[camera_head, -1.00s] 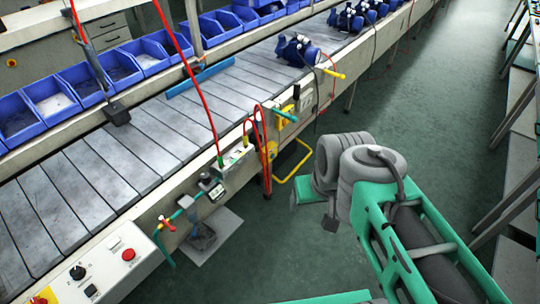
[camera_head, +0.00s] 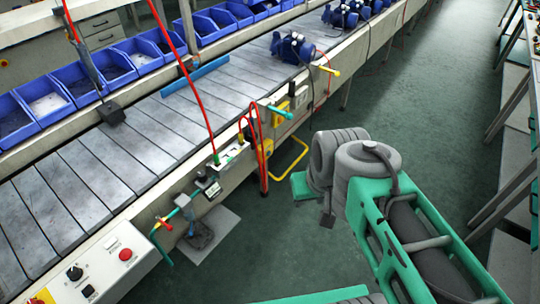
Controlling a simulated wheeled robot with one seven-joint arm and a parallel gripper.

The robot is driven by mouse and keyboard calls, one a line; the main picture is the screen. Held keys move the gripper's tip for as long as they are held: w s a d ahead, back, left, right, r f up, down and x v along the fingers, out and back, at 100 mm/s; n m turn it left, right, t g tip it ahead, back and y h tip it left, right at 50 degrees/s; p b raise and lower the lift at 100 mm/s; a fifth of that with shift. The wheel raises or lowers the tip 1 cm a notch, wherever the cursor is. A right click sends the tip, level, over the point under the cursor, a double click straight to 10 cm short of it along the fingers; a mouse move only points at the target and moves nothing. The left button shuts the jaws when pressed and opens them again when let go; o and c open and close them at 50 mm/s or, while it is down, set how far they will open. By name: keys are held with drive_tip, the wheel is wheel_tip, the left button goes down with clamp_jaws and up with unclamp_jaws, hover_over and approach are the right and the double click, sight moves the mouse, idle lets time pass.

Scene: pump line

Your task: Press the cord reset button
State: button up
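A control panel (camera_head: 103,272) stands at the lower left, at the near end of the conveyor. It carries a red button (camera_head: 126,254), a pale square piece (camera_head: 111,243), a black knob (camera_head: 75,273) and a small black square piece (camera_head: 89,291). Labels are too small to read, so I cannot tell which one is the cord reset. My arm reaches in from the lower right over the floor, well apart from the panel. A small grey piece below its grey joint may be part of my gripper (camera_head: 328,217). Its fingers cannot be made out.
The conveyor (camera_head: 150,130) runs from lower left to upper right, with blue pumps (camera_head: 298,50) and blue bins (camera_head: 108,67). Red cords hang at its near side. A yellow bar (camera_head: 290,160) and fittings (camera_head: 185,205) stick out there. The aisle floor (camera_head: 400,105) is clear.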

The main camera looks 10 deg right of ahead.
clamp_jaws()
idle(1.1)
